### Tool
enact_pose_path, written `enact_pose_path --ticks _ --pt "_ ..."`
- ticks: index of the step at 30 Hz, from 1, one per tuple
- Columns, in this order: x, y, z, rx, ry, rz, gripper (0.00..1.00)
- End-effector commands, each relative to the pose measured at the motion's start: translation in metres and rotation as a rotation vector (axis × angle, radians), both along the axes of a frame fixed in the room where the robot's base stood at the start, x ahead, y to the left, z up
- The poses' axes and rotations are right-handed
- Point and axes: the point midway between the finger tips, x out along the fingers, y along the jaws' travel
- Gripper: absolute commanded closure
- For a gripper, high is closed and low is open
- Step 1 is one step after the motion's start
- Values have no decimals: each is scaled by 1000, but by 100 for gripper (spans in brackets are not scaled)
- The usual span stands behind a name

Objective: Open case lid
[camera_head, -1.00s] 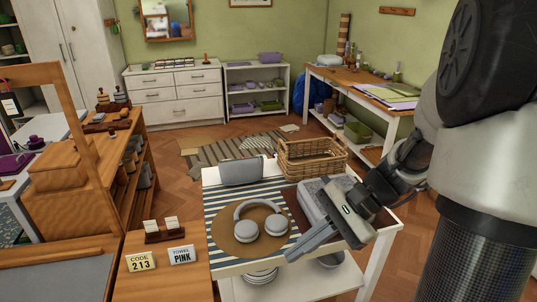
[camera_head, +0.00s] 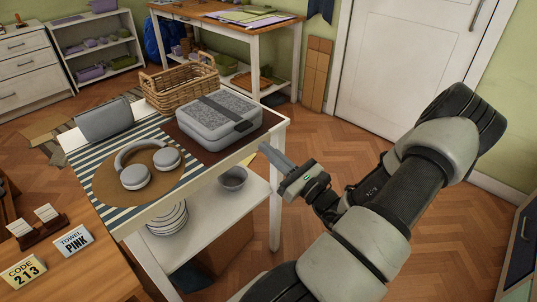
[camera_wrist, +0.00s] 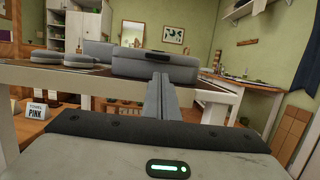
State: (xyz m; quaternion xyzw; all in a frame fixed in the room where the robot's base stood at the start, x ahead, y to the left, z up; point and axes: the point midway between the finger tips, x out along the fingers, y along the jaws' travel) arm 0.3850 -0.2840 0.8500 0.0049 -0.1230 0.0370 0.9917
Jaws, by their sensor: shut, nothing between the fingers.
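A grey case (camera_head: 218,120) with a speckled felt-like lid and a dark strap sits shut on a dark mat at the right end of the white table. A dark latch shows on its front side. My gripper (camera_head: 266,149) is shut and empty, just off the table's right front edge, apart from the case. In the wrist view the shut fingers (camera_wrist: 159,80) point toward the case (camera_wrist: 155,66), which stands level on the tabletop beyond them.
Grey headphones (camera_head: 149,162) lie on a round brown mat left of the case. A wicker basket (camera_head: 181,84) and a grey pouch (camera_head: 104,119) stand behind. A bowl (camera_head: 232,177) and stacked plates (camera_head: 167,218) sit on the lower shelf. The floor to the right is open.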

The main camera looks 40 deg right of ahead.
Motion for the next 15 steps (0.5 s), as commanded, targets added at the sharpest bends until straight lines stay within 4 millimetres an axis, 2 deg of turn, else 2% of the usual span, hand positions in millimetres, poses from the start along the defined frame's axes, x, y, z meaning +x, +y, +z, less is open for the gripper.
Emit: enact_pose_path --ticks 6,10,15 --pt "39 4 8 -1 -1 5 100" --pt "55 5 13 -2 0 4 100" --pt "65 6 16 -1 2 4 100"
